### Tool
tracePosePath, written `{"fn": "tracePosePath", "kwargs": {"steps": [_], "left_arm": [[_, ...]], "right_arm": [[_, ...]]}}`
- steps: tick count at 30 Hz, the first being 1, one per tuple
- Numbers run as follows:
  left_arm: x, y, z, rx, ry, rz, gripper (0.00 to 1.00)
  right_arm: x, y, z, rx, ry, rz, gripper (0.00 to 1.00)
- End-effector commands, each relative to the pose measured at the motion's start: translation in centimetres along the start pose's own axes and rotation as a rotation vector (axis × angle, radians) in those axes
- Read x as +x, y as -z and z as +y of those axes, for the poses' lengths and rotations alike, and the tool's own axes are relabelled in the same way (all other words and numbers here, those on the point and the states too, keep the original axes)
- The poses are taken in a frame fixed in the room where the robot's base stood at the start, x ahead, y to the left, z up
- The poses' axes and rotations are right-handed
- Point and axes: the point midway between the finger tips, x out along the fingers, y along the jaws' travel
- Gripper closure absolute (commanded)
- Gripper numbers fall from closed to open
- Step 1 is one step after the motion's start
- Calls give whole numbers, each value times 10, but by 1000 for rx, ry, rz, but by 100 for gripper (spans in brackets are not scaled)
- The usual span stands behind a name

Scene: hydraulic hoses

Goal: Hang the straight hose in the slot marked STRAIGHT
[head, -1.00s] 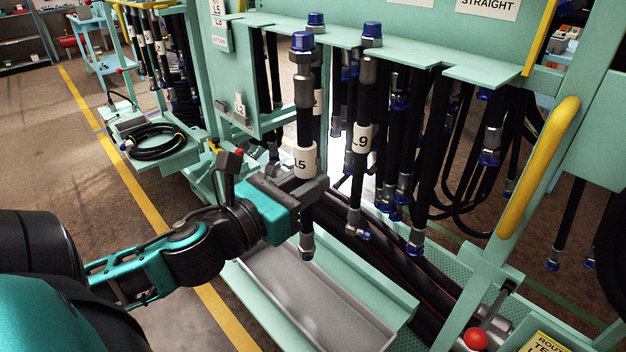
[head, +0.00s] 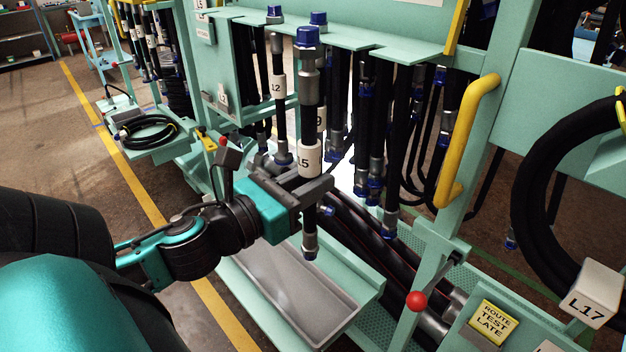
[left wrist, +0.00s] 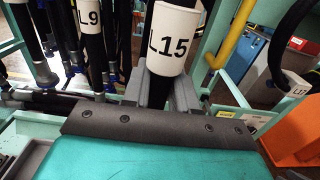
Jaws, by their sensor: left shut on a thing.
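My left gripper (head: 318,190) is shut on a straight black hose (head: 309,112) with a white L15 label, which reads clearly in the left wrist view (left wrist: 170,40). The hose hangs upright, with a blue-capped fitting at its top and a metal end below the jaws. It is in front of the green slotted rack shelf (head: 385,48), its cap overlapping the shelf's front edge in the picture. I cannot tell whether they touch. A white sign (head: 428,1) is cut off at the top edge, so its words cannot be read. My right gripper is not in view.
Hose L12 (head: 278,88) hangs left of the held hose, and L9 (left wrist: 90,18) hangs close behind it. Several hoses hang farther right. A yellow handle (head: 467,140), a red knob (head: 417,301) and a hose tagged L17 (head: 588,302) are on the right. A grey tray (head: 290,290) lies below.

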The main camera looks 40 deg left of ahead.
Motion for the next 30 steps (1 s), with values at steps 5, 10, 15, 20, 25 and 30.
{"fn": "tracePosePath", "kwargs": {"steps": [5, 10, 15, 20, 25, 30], "left_arm": [[6, 0, -1, 0, 4, -6, 100], [15, 2, -1, 0, 5, -8, 100], [25, 2, -1, 2, 4, -6, 100], [35, 2, -1, 1, 5, -7, 100], [45, 3, -1, 0, 4, -7, 100], [54, 3, 0, 5, 2, -5, 100]], "right_arm": [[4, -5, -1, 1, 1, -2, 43], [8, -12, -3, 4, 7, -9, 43], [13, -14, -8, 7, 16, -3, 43], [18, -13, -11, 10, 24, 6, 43], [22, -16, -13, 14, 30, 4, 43], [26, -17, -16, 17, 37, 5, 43]]}}
